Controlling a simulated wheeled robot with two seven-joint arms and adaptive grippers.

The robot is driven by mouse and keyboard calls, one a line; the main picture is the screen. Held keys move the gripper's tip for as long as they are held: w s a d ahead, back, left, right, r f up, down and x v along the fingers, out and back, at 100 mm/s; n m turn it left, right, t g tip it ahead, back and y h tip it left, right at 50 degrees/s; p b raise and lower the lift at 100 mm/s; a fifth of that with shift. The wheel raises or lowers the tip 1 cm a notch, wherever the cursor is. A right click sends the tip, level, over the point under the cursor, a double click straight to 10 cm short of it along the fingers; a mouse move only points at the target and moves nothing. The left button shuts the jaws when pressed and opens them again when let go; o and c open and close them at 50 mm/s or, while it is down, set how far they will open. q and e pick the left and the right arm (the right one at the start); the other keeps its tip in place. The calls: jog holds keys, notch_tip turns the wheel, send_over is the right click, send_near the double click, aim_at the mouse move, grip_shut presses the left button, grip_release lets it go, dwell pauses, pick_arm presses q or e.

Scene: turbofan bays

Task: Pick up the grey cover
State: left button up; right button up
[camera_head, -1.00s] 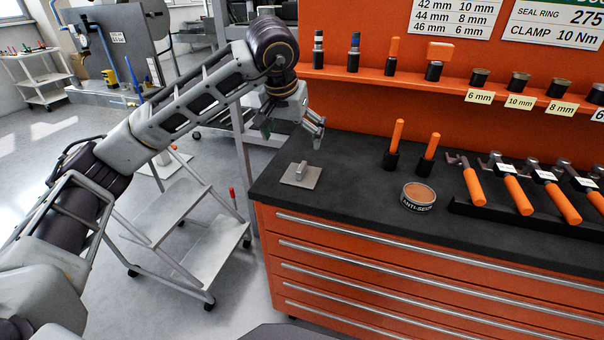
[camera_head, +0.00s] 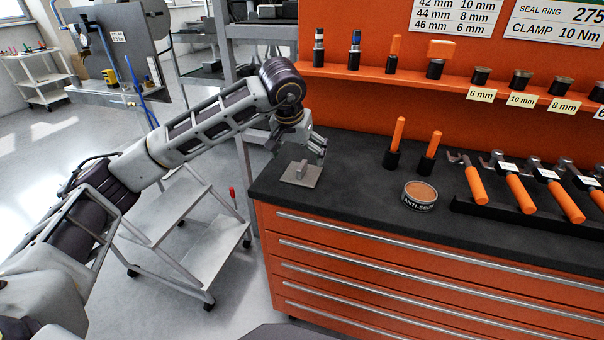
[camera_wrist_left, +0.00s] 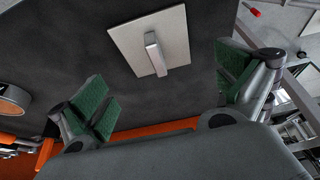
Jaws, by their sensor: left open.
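The grey cover (camera_head: 301,174) is a flat square plate with an upright bar handle. It lies on the dark worktop near its left end. In the left wrist view the cover (camera_wrist_left: 126,42) lies flat near the top, its handle pointing into the space ahead of the fingers. My left gripper (camera_head: 312,150) is just above and behind the cover in the head view. In the left wrist view my left gripper (camera_wrist_left: 165,90) is open, its green-padded fingers wide apart with nothing between them. It is apart from the cover. My right gripper is not in view.
On the dark worktop (camera_head: 350,200) stand two orange-handled tools (camera_head: 397,135) and a round anti-seize tin (camera_head: 419,195). A rack of orange-handled wrenches (camera_head: 515,195) is at right. A grey step cart (camera_head: 170,225) stands left of the orange drawer cabinet. The worktop around the cover is clear.

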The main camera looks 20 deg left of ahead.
aim_at(302, 165)
pick_arm(q)
jog(key=shift+f, duration=0.2)
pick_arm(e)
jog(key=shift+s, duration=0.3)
pick_arm(q)
jog(key=shift+w+f, duration=0.1)
jog(key=shift+f, duration=0.05)
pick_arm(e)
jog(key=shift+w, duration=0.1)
pick_arm(q)
jog(key=shift+w+d+f, duration=0.1)
jog(key=shift+w+f, duration=0.1)
jog(key=shift+f, duration=0.35)
jog(key=x, duration=0.2)
jog(key=shift+w+d+f+b, duration=0.1)
jog(key=shift+f+b, duration=0.2)
jog(key=shift+f, duration=0.1)
jog(key=shift+w+f, duration=0.2)
jog(key=shift+f, duration=0.2)
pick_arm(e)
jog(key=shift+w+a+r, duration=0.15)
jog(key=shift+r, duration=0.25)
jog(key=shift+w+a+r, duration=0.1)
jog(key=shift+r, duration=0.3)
pick_arm(q)
jog(key=shift+c, duration=0.4)
